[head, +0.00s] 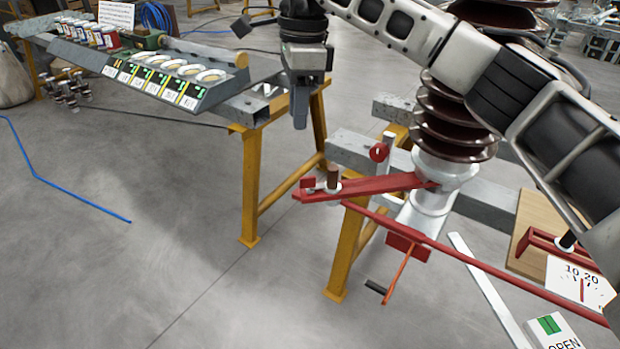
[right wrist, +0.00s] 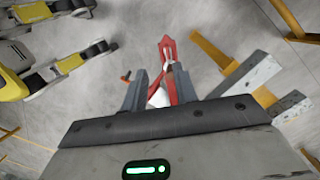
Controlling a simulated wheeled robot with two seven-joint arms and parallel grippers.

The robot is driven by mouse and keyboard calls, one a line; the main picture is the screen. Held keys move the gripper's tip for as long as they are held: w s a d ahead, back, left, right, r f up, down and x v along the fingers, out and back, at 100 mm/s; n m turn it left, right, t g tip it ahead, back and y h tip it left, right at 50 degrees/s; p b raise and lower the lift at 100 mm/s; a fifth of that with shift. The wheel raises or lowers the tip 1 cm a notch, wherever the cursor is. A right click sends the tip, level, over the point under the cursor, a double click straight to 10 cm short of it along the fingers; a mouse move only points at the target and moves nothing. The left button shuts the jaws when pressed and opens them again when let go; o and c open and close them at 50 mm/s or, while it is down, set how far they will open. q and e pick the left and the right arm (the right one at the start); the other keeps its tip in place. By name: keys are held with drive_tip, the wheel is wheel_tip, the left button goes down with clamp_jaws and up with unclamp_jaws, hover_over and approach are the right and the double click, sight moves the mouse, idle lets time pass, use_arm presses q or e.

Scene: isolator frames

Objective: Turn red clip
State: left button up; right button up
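The red clip appears to be the small red piece (head: 308,182) at the tip of a long red arm (head: 375,187) on the insulator stand; I cannot tell for sure which red part is meant. A short brown-red post (head: 333,178) stands beside it. My right gripper (head: 300,112) points down, above and apart from the red arm's tip. In the right wrist view my right gripper (right wrist: 160,88) is open, its two fingers apart, with red parts (right wrist: 168,52) showing beyond and between them. My left gripper is not in view.
A brown ribbed insulator (head: 455,115) stands right of the red arm on steel beams and yellow trestles (head: 255,185). A long red rod (head: 480,265) runs to the lower right, near an OPEN sign (head: 555,332). A labelled bench (head: 165,75) is at left.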

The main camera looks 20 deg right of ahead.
sight(310, 177)
drive_tip(key=shift+h, duration=0.5)
drive_tip(key=f, duration=0.4)
drive_tip(key=d+f, duration=0.1)
drive_tip(key=f, duration=0.4)
drive_tip(key=d+f+p, duration=0.1)
drive_tip(key=f, duration=0.4)
drive_tip(key=shift+w+f, duration=0.15)
drive_tip(key=shift+c, duration=0.3)
clamp_jaws()
